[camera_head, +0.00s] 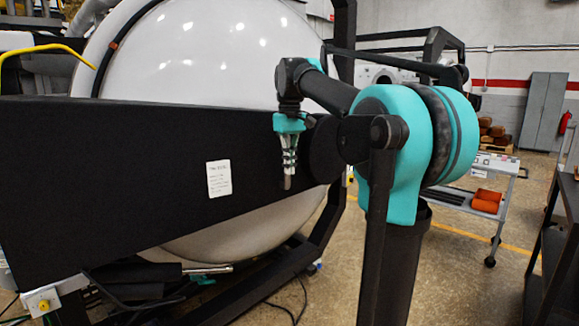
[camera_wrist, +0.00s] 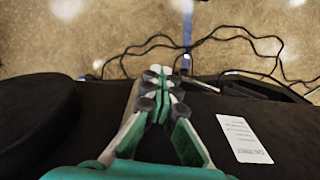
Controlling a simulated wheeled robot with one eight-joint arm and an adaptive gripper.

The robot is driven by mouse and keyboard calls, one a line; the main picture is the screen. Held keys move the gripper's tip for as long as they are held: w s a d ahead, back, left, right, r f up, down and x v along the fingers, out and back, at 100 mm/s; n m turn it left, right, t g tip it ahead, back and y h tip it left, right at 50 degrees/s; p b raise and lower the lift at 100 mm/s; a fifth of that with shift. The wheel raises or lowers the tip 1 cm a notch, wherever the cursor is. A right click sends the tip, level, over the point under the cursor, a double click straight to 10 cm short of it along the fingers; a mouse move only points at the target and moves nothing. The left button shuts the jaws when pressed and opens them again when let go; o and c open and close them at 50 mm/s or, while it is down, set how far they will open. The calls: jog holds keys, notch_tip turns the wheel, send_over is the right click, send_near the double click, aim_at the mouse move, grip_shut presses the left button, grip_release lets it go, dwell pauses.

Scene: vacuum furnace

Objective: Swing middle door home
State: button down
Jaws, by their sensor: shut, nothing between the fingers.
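A large white domed door (camera_head: 215,50) fills the left and middle of the head view. A wide black beam (camera_head: 120,185) crosses in front of it and hides much of its lower half. The beam also shows in the wrist view (camera_wrist: 60,160). My gripper (camera_head: 288,184) hangs pointing down at the beam's right part, right of its white label (camera_head: 219,178). In the wrist view my gripper (camera_wrist: 163,73) has its fingertips together with nothing between them, over the beam. I cannot tell whether it touches the beam.
A black frame (camera_head: 325,225) stands around the dome. Black cables (camera_wrist: 240,45) lie on the concrete floor below the beam. A cart (camera_head: 490,195) with orange items stands at the right, with grey cabinets (camera_head: 541,110) behind. Open floor lies between my arm and the cart.

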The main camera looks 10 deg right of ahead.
jog(key=c, duration=2.3)
grip_release()
jog(key=o, duration=0.9)
notch_tip(320, 180, up, 12)
